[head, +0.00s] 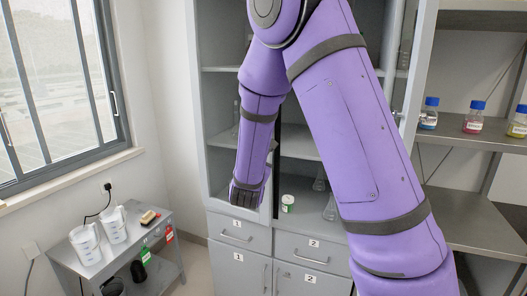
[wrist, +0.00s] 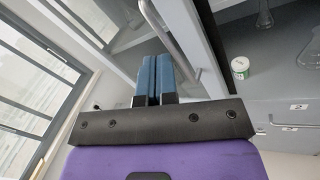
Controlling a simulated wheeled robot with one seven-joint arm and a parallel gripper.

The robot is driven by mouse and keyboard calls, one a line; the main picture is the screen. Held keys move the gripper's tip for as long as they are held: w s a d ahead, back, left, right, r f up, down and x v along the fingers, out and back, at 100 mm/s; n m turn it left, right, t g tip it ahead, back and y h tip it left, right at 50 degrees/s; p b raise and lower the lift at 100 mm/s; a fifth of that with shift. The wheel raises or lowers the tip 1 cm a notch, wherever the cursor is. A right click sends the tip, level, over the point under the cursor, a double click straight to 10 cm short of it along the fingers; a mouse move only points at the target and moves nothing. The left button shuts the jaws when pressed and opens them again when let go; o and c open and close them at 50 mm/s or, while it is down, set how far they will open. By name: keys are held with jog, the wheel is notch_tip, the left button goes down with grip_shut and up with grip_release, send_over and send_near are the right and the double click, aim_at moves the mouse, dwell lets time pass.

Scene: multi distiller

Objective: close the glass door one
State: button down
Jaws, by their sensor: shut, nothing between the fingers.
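The left glass door of the grey cabinet (head: 222,150), above the drawer marked 1, stands on the left of the head view. In the wrist view its glass (wrist: 110,35) and vertical bar handle (wrist: 165,35) fill the upper middle. It looks closed or nearly so; I cannot tell whether a small gap remains. My gripper (wrist: 152,62) is shut and empty, its blue fingers together in front of the door, just below the handle. I cannot tell whether they touch the glass. In the head view my gripper (head: 246,197) is at the door's lower part, fingertips hidden.
The right compartment is open, with a green-and-white jar (head: 288,203) and flasks (head: 330,209). The right glass door (head: 413,75) stands open behind my arm. A side table (head: 120,250) with jugs stands left. Shelves with blue-capped bottles (head: 473,118) are right.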

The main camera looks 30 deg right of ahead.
jog(key=a+r+m+g+h, duration=0.1)
jog(key=a+m+g+h, duration=0.35)
jog(key=m, duration=1.35)
jog(key=w+d+g, duration=0.1)
jog(key=w+d, duration=0.6)
jog(key=d, duration=0.5)
jog(key=shift+d+r, duration=0.15)
jog(key=shift+d, duration=0.15)
